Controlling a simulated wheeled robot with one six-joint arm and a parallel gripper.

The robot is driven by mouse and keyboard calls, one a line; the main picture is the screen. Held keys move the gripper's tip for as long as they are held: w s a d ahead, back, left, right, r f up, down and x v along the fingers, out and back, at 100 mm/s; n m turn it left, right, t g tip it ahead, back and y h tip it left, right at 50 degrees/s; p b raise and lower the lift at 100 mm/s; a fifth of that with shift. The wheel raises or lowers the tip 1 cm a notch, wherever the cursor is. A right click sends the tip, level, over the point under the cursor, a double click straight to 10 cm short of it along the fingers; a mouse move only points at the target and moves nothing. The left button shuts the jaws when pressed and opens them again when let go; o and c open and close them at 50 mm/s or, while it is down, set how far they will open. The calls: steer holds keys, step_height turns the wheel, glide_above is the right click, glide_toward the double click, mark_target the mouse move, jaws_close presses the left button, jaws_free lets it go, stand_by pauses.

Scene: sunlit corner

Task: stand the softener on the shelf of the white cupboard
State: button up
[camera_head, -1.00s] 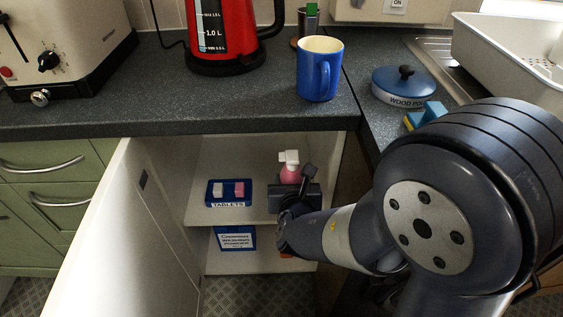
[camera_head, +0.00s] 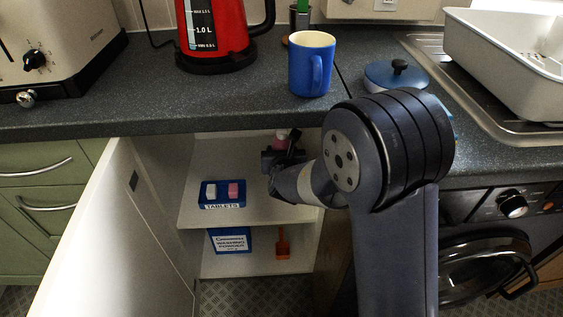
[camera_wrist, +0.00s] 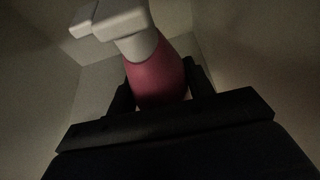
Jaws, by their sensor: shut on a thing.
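The softener is a pink bottle with a white top. In the head view only a little of the softener (camera_head: 281,135) shows above my gripper (camera_head: 284,155), just under the worktop edge. In the wrist view the pink softener (camera_wrist: 158,78) stands between my two dark fingers, which are shut on it. The white cupboard (camera_head: 247,215) is open, and my gripper is inside it at the right of its upper shelf (camera_head: 250,212). The bottle's base is hidden behind my gripper, so I cannot tell whether it touches the shelf.
A blue tablets tray (camera_head: 223,195) sits on the upper shelf, left of my gripper. A blue washing powder box (camera_head: 230,240) and an orange scoop (camera_head: 283,243) are below. The open white door (camera_head: 110,235) bounds the left, the worktop (camera_head: 190,101) lies above.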

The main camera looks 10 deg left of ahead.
step_height(320, 180, down, 3)
steer(key=shift+f+b, duration=0.15)
steer(key=shift+b, duration=0.4)
steer(key=shift+w+f, duration=0.15)
steer(key=shift+f, duration=0.1)
steer(key=shift+f+b, duration=0.2)
steer(key=shift+b, duration=0.15)
steer(key=o, duration=1.4)
steer(key=shift+o, duration=0.2)
steer(key=shift+r, duration=0.15)
steer(key=shift+s+r+p, duration=0.15)
steer(key=shift+s+p, duration=0.1)
steer(key=shift+p, duration=0.1)
steer(key=p+v, duration=0.1)
steer(key=v, duration=1)
steer(key=shift+s+p, duration=0.25)
steer(key=shift+p, duration=0.15)
